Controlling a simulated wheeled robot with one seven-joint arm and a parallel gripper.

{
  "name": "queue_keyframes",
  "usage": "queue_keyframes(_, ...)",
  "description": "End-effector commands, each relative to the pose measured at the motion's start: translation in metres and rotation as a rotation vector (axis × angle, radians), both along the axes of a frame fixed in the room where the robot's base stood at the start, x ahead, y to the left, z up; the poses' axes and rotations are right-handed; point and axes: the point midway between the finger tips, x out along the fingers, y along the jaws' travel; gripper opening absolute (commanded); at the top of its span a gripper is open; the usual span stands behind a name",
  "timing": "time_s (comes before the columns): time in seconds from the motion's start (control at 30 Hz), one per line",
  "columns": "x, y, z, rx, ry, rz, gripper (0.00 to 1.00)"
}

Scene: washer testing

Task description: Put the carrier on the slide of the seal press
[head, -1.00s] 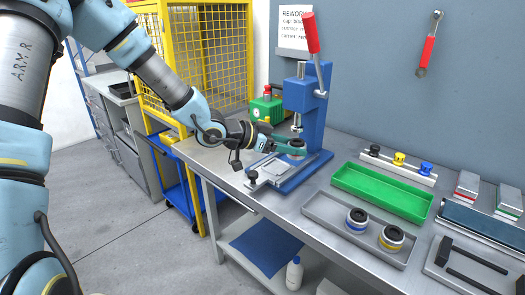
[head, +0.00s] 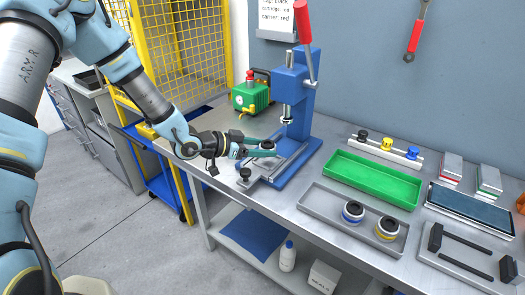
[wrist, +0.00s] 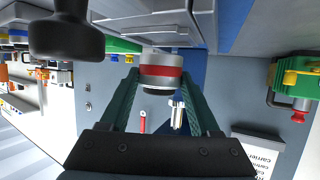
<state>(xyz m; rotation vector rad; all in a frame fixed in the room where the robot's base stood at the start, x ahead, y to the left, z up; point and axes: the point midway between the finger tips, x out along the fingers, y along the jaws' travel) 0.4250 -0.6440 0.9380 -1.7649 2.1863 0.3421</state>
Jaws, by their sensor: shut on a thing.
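The blue seal press (head: 301,110) stands on the bench with its red lever raised. Its grey slide (head: 266,172) lies low on the base, toward the front. My gripper (head: 263,150), with teal fingers, reaches in from the left over the slide, in front of the ram. It is shut on the carrier (head: 268,144), a small round dark-topped part. In the wrist view the carrier (wrist: 162,72), silver with a red band, sits between both fingertips. The slide (wrist: 145,18) shows just past it. Whether the carrier touches the slide I cannot tell.
A black knob (head: 245,174) stands at the slide's front left, close to my gripper. A green pump (head: 250,98) is behind. To the right are a green tray (head: 372,195) and a grey tray (head: 317,203) with two banded round parts.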

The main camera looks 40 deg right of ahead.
Motion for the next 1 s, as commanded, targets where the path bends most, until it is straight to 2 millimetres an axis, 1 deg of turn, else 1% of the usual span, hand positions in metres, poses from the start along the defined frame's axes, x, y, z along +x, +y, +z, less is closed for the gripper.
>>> queue_keyframes(0.1, -0.001, -0.001, -0.012, -0.001, 0.003, 0.0, 0.0)
queue_keyframes(0.2, 0.0, -0.001, -0.018, -0.002, 0.0, 0.0, 0.0)
queue_keyframes(0.43, 0.0, 0.0, -0.019, -0.002, 0.0, 0.0, 0.0)
queue_keyframes(0.57, 0.0, 0.0, -0.023, -0.002, 0.0, 0.0, 0.0)
queue_keyframes(0.6, 0.0, 0.0, -0.023, -0.001, -0.001, 0.0, 0.65)
queue_keyframes(0.83, 0.0, 0.0, -0.022, -0.001, -0.001, 0.0, 0.91)
queue_keyframes(0.87, 0.0, 0.0, -0.022, -0.001, -0.001, 0.0, 0.93)
queue_keyframes(1.0, 0.0, 0.0, -0.022, -0.001, 0.0, 0.0, 0.93)
